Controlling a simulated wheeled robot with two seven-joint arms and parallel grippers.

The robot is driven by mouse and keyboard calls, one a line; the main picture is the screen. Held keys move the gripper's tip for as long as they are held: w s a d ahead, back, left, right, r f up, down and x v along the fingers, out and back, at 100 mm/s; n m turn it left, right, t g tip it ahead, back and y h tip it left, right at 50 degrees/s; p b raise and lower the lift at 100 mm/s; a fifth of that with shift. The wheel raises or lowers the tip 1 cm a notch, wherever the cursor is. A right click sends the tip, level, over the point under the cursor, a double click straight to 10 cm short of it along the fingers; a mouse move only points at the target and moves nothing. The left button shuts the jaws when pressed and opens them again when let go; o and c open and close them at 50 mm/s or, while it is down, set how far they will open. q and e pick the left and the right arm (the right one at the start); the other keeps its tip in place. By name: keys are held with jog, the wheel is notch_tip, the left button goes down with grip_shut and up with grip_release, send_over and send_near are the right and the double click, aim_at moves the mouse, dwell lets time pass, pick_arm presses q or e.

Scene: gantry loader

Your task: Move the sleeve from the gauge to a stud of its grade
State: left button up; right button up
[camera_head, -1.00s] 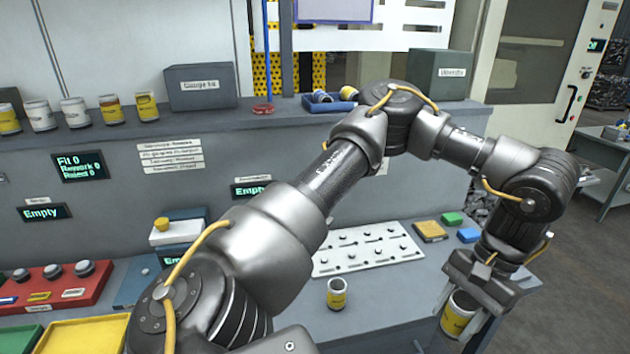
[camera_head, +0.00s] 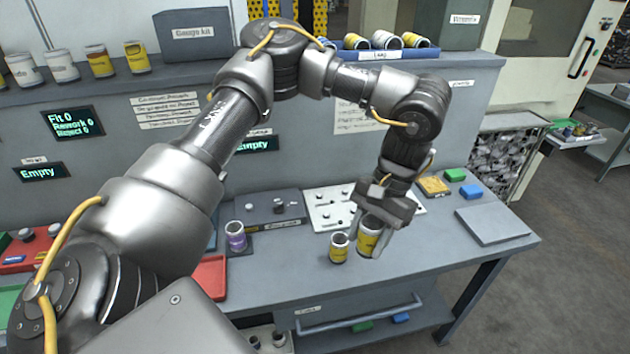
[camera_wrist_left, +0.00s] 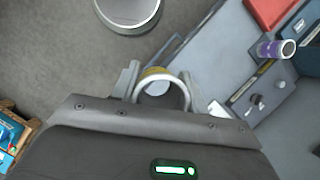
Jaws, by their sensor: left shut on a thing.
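My left gripper (camera_head: 368,238) is shut on a yellow-banded sleeve (camera_head: 369,232), held upright over or at the bench; I cannot tell whether its bottom touches. The sleeve's open rim also shows in the left wrist view (camera_wrist_left: 163,84) between the fingers (camera_wrist_left: 165,95). The white stud board (camera_head: 322,213) is behind my gripper, partly hidden. My right gripper is out of view.
A blue bin of sleeves (camera_head: 380,50) and a row of sleeves (camera_head: 97,62) stand on the shelf. A red tray (camera_head: 208,278) is at the left. The bench front is fairly clear.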

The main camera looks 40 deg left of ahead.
pick_arm(q)
jog(key=w+a+f+m+t+y+b, duration=0.1)
jog(key=w+a+f+m+t+y, duration=0.3)
jog(key=m, duration=0.7)
jog(key=w+a+f+m+t+b, duration=0.1)
jog(key=w+f+m+t, duration=0.1)
jog(key=w+m, duration=0.7)
jog(key=w+a+f+m+h, duration=0.1)
jog(key=a+m+h, duration=0.1)
jog(key=a+m, duration=0.4)
jog(key=w+a+f+m+t+h+b, duration=0.1)
jog(key=a+f+m+h, duration=0.1)
jog(key=a+m, duration=0.4)
jog(key=w+a+f+m+t+h, duration=0.1)
jog(key=a+m+h, duration=0.2)
jog(key=a+m, duration=0.3)
jog(key=m, duration=0.4)
jog(key=shift+w+f, duration=0.35)
jog(key=shift+f, duration=0.05)
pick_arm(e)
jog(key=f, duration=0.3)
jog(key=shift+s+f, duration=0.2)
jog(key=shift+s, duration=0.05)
pick_arm(q)
jog(key=shift+f, duration=0.1)
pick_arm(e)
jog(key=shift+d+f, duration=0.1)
